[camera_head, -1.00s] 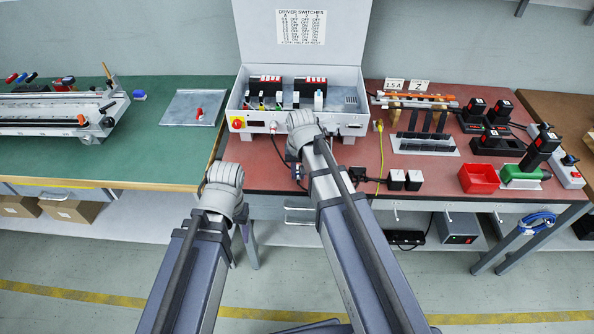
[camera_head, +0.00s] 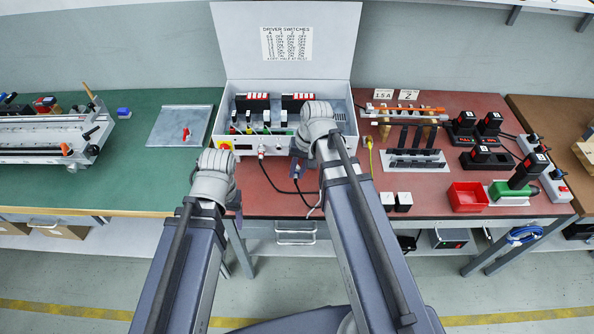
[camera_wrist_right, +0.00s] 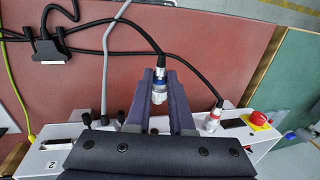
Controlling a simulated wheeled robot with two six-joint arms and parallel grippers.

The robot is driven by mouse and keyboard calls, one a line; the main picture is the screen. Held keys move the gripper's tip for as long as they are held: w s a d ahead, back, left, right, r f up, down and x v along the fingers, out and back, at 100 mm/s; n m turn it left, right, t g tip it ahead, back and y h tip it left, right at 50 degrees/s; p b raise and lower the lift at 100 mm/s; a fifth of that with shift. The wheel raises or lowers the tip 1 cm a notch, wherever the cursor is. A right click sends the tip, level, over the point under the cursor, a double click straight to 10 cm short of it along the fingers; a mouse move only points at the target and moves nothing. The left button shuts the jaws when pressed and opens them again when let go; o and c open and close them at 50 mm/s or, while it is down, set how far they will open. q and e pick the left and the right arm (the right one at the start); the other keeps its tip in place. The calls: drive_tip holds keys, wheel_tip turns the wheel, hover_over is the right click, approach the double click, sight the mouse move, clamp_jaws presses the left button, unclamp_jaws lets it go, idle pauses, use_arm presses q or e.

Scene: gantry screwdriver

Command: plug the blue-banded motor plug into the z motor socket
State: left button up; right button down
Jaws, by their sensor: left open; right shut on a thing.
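The blue-banded motor plug (camera_wrist_right: 160,84) is between the purple fingers of my right gripper (camera_wrist_right: 162,74), which is shut on it. Its black cable runs up and left in the right wrist view. In the head view my right gripper (camera_head: 298,170) hangs at the front of the white driver box (camera_head: 190,141). The z motor socket cannot be made out; the gripper and arm cover part of the box front. My left gripper (camera_head: 238,212) is open and empty, low in front of the bench edge.
A red-banded plug (camera_wrist_right: 213,118) sits in the box front beside the held plug. A red knob on yellow (camera_wrist_right: 260,119) is further along. A black cable block (camera_wrist_right: 49,50), a grey cable and a yellow cable lie on the red bench mat. A red bin (camera_head: 468,197) stands right.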

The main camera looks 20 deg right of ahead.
drive_tip(key=w+d, duration=0.1)
drive_tip(key=w, duration=0.4)
drive_tip(key=shift+w+d, duration=0.35)
drive_tip(key=shift+w, duration=0.05)
drive_tip(key=shift+w+d, duration=0.25)
drive_tip(key=shift+w, duration=0.5)
idle(2.4)
drive_tip(key=c, duration=0.7)
unclamp_jaws()
drive_tip(key=shift+r, duration=0.15)
drive_tip(key=p+v, duration=0.5)
drive_tip(key=shift+r, duration=0.15)
idle(0.5)
